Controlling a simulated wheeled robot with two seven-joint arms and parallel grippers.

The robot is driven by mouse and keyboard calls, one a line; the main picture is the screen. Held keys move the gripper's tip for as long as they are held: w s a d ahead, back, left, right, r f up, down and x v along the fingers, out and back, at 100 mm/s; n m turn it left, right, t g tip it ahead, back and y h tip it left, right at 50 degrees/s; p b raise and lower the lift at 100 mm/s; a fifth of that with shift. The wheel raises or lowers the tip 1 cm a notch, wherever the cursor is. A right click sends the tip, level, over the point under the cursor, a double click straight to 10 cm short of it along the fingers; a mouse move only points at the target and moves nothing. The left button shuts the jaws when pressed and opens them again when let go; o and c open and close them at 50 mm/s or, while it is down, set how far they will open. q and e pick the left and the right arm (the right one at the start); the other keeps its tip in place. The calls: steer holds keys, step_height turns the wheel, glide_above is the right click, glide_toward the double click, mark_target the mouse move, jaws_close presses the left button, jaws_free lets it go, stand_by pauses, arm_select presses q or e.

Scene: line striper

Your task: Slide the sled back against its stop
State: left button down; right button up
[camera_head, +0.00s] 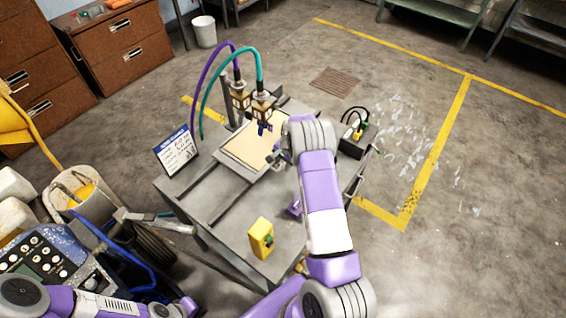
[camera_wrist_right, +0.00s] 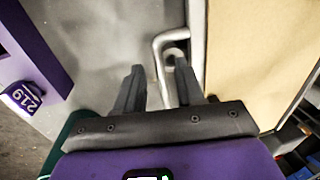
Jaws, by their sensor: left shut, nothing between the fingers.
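The sled (camera_head: 243,150), a flat tan board with a pale metal edge, lies on the grey table. In the right wrist view its board (camera_wrist_right: 240,70) fills the right side, with a bent metal handle (camera_wrist_right: 157,55) along its edge. My right gripper (camera_head: 273,158) is at the sled's near right corner. In the wrist view the right gripper (camera_wrist_right: 159,75) is open, its fingers apart on either side of the handle's rod. I cannot tell whether they touch it. My left gripper (camera_head: 188,307) is low at the left, away from the table, and shut on nothing. I cannot make out the stop.
Two nozzles (camera_head: 262,108) on purple and teal hoses stand over the sled's far end. A sign (camera_head: 176,151) stands at the table's left, a yellow box (camera_head: 261,238) near the front, and a dark box (camera_head: 352,143) with cables at the right. A striping machine (camera_head: 80,195) is left.

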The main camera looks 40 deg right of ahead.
steer(key=shift+f, duration=0.1)
jaws_close()
stand_by(0.4)
